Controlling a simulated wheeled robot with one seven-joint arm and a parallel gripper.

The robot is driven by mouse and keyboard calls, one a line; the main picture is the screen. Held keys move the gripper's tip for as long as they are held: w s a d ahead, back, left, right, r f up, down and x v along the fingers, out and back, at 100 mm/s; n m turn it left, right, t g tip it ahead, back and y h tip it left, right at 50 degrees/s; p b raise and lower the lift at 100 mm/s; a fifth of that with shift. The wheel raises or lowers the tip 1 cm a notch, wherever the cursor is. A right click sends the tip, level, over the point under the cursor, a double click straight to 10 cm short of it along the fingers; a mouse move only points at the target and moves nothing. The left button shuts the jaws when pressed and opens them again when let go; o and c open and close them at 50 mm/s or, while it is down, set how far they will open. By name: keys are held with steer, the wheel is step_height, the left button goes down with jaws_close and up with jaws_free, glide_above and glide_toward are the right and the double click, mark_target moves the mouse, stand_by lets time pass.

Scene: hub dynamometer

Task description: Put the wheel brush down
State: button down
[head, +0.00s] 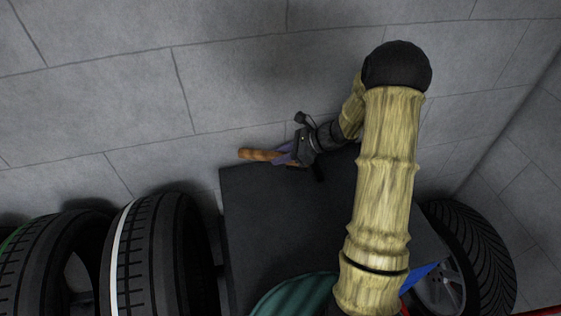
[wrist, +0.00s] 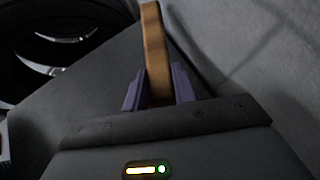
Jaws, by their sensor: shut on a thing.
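The wheel brush shows a brown wooden handle (head: 260,155) in the head view, sticking out to the left of my gripper (head: 286,154) near the far left edge of the dark flat surface (head: 265,205). In the wrist view the brush (wrist: 155,50) stands between the two purple fingers of my gripper (wrist: 159,88), which are shut on it. The rest of the brush is hidden by my gripper. I cannot tell whether the brush touches the surface or is held above it.
Tyres (head: 160,255) stand at the left of the dark surface, and a wheel with a tyre (head: 470,250) is at the right. A green round object (head: 290,298) lies at the near edge, and a blue item (head: 418,277) shows beside my arm. The middle of the surface looks clear.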

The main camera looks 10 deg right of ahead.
step_height(320, 180, down, 3)
steer(key=shift+r+p, duration=0.1)
steer(key=shift+p, duration=0.2)
steer(key=shift+w+f, duration=0.25)
steer(key=shift+f, duration=0.3)
steer(key=shift+s, duration=0.1)
steer(key=shift+d+f, duration=0.1)
steer(key=shift+f, duration=0.05)
steer(key=c, duration=1.1)
jaws_free()
